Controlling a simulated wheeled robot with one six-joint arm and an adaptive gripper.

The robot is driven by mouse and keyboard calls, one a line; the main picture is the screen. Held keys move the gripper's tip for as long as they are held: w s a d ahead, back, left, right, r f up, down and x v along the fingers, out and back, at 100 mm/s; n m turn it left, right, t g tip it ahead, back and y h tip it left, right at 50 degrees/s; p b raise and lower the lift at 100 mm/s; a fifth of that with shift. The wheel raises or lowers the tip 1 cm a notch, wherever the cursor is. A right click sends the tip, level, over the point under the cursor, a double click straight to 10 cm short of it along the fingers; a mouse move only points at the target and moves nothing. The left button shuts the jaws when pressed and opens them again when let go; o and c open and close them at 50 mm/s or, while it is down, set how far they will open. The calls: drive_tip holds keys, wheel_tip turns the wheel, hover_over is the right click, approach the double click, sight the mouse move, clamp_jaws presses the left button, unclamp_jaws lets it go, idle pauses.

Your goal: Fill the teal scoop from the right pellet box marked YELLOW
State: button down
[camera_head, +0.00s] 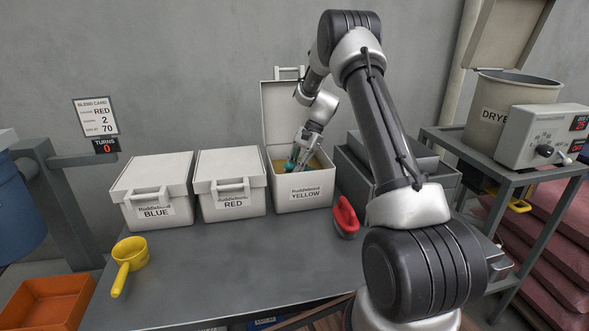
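The YELLOW pellet box (304,199) stands open at the right end of the row of white boxes, its lid raised at the back. Yellowish pellets (318,161) show inside it. A small teal part of the scoop (290,165) shows at my fingertips. The scoop's bowl is hidden by the box's front wall and my gripper. The finger gap is too small to make out.
The closed BLUE box (157,191) and RED box (232,184) stand to the left on the grey bench (215,265). A yellow scoop (130,257) and a red-handled object (346,218) lie nearer. The dryer (495,110) stands on a stand at right. The bench's front middle is clear.

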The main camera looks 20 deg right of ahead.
drive_tip(key=shift+r, duration=0.15)
drive_tip(key=shift+r, duration=0.6)
drive_tip(key=shift+t+h, duration=0.4)
drive_tip(key=shift+h, duration=0.3)
drive_tip(key=r, duration=0.2)
drive_tip(key=a+r, duration=0.1)
drive_tip(key=r, duration=0.1)
drive_tip(key=s+r, duration=0.1)
drive_tip(key=r, duration=0.2)
drive_tip(key=shift+a, duration=0.4)
drive_tip(key=a+r, duration=0.1)
drive_tip(key=s+a+r+t+h, duration=0.1)
drive_tip(key=shift+s+r+h, duration=0.2)
drive_tip(key=shift+r+h, duration=0.1)
drive_tip(key=shift+r, duration=0.1)
drive_tip(key=shift+s+a+r+n+t+h, duration=0.15)
drive_tip(key=shift+s+a+r+t+h, duration=0.1)
drive_tip(key=shift+r, duration=0.2)
drive_tip(key=shift+s+a+r+n+t+h, duration=0.15)
drive_tip(key=shift+a+r+h, duration=0.1)
drive_tip(key=shift+r, duration=0.15)
drive_tip(key=shift+r+t+h, duration=0.3)
drive_tip(key=shift+r+h, duration=0.3)
drive_tip(key=shift+r, duration=0.4)
